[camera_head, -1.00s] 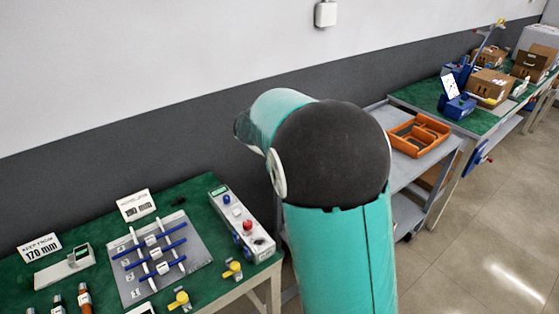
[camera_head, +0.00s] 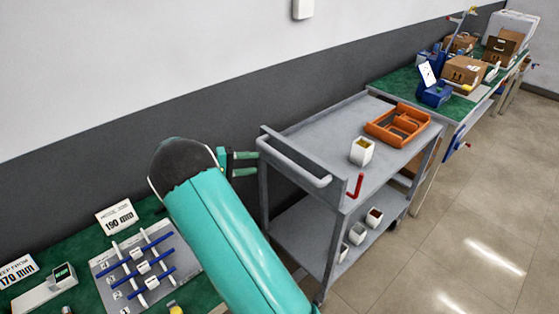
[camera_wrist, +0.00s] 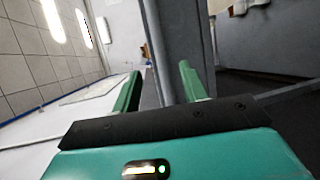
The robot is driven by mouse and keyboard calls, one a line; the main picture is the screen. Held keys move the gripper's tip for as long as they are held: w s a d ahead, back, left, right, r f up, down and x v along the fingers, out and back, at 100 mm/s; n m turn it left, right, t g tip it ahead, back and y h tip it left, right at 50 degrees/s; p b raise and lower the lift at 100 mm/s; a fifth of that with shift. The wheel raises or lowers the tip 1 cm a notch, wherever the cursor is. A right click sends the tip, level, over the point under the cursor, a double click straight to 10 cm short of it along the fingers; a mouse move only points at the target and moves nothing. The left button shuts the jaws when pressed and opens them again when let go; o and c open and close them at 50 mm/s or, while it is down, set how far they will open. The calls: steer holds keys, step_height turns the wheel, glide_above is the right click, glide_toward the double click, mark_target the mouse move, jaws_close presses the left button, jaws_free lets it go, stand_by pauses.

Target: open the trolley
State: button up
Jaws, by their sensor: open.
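The trolley (camera_head: 335,140) is a grey cart with an upper and a lower shelf, right of my arm in the head view. It has a grey push handle (camera_head: 300,165) at its near left end and a red lever (camera_head: 356,187) at its front edge. No door or drawer shows on it. My gripper (camera_head: 255,163) is open and empty, its green fingers pointing right at the trolley's back left corner. In the wrist view, a grey upright (camera_wrist: 175,45) shows beyond and between the fingertips (camera_wrist: 161,72). I cannot tell if they touch it.
An orange tray (camera_head: 398,125) and a white cup (camera_head: 361,151) stand on the trolley's top; several small containers are on its lower shelf. A green bench (camera_head: 190,265) lies at left, another (camera_head: 400,80) behind the trolley. The floor (camera_head: 440,230) at right is clear.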

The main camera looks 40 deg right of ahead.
mark_target(282, 161)
steer(key=x, duration=1.2)
steer(key=shift+s+d+f, duration=0.1)
steer(key=shift+s+d, duration=0.15)
steer(key=shift+s, duration=0.05)
jaws_close()
